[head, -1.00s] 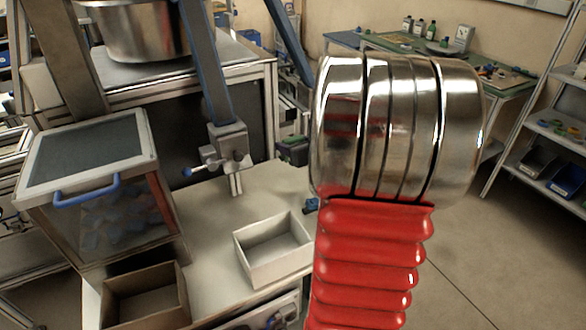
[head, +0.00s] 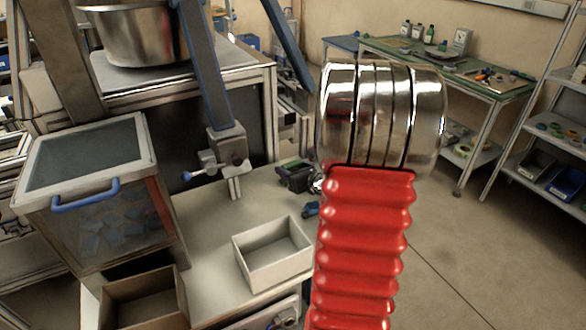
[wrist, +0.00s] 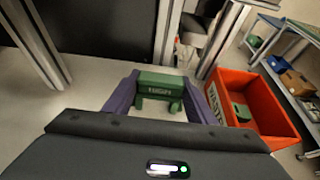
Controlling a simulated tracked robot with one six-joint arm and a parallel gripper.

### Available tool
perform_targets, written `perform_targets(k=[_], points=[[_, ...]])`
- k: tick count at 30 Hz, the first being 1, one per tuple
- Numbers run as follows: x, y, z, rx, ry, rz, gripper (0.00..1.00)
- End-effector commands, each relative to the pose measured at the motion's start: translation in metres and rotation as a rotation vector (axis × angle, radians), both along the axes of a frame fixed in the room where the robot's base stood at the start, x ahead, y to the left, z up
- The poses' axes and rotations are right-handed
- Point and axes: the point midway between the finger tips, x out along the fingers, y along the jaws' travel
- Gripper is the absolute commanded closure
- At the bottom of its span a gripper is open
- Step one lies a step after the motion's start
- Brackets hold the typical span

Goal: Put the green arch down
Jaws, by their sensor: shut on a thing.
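The green arch (wrist: 160,83) is in the wrist view, upright with its two legs down and pale lettering on its front. My gripper (wrist: 158,103) has its two purple fingers on either side of the arch and is shut on it. A pale surface (wrist: 85,95) lies below and around the arch. I cannot tell whether the legs touch it.
An orange bin (wrist: 257,105) with a green piece inside stands right of the arch. In the head view, a white open box (head: 273,254) and a brown box (head: 145,300) stand by the pale worktop (head: 205,235). A lidded clear container (head: 95,190) stands at left.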

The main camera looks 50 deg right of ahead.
Motion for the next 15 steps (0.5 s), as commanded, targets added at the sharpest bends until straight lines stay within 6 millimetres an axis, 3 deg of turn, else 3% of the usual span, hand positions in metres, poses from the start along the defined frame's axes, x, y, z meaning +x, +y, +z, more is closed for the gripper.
perform_targets(k=[12,13,15], points=[[0.0004,0.0004,-0.0042,-0.001,0.000,0.002,0.73],[0.0005,0.0004,-0.0039,-0.001,0.000,0.002,0.47],[0.0005,0.0005,-0.0038,-0.001,0.000,0.002,0.42]])
